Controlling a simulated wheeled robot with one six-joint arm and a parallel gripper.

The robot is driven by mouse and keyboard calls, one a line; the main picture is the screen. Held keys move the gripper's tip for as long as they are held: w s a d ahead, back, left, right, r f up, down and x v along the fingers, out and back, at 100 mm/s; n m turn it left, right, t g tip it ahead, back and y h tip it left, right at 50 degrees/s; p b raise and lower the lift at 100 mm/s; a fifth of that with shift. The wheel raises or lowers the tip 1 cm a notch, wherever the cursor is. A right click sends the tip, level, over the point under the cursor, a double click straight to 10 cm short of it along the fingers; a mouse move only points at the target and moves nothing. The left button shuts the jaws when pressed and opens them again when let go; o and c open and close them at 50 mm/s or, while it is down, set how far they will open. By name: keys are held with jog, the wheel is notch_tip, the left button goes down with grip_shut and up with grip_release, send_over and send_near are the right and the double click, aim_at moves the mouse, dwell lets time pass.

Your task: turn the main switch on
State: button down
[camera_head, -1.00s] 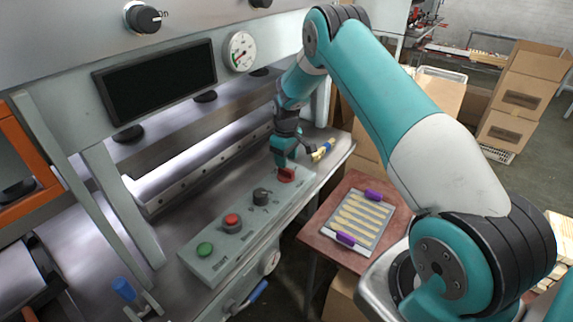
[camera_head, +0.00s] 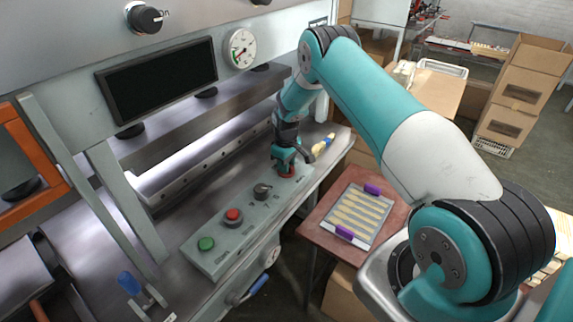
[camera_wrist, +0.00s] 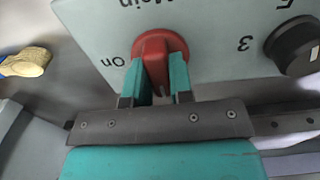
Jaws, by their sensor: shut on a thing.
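The main switch is a red rotary knob (camera_wrist: 157,58) on a grey control panel (camera_wrist: 215,40). The labels "Main" and "On" show beside it in the wrist view. My gripper (camera_wrist: 158,82) is shut on the red knob, with one teal finger on each side of its grip bar. In the head view the knob (camera_head: 286,171) is at the far end of the panel, mostly covered by my gripper (camera_head: 286,163).
A black knob (camera_wrist: 294,46) sits beside the switch. Red (camera_head: 233,215) and green (camera_head: 206,243) buttons are nearer on the panel. A brush (camera_head: 323,145) lies just beyond the panel. A tray of wooden pieces (camera_head: 359,215) rests on a side table.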

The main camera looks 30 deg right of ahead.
jog(key=shift+m+b, duration=0.3)
jog(key=shift+b, duration=0.05)
jog(key=m+b, duration=0.2)
jog(key=b, duration=0.1)
jog(key=shift+f+m, duration=0.2)
jog(key=shift+m, duration=0.1)
jog(key=m+b, duration=0.4)
jog(key=m, duration=0.1)
jog(key=shift+r, duration=0.1)
jog(key=m+b, duration=0.2)
jog(key=m, duration=0.3)
jog(key=shift+m+b, duration=0.35)
jog(key=shift+m, duration=0.05)
jog(key=shift+r+m+b, duration=0.15)
jog(key=shift+m+b, duration=0.45)
jog(key=shift+m, duration=1.3)
jog(key=c, duration=1)
grip_release()
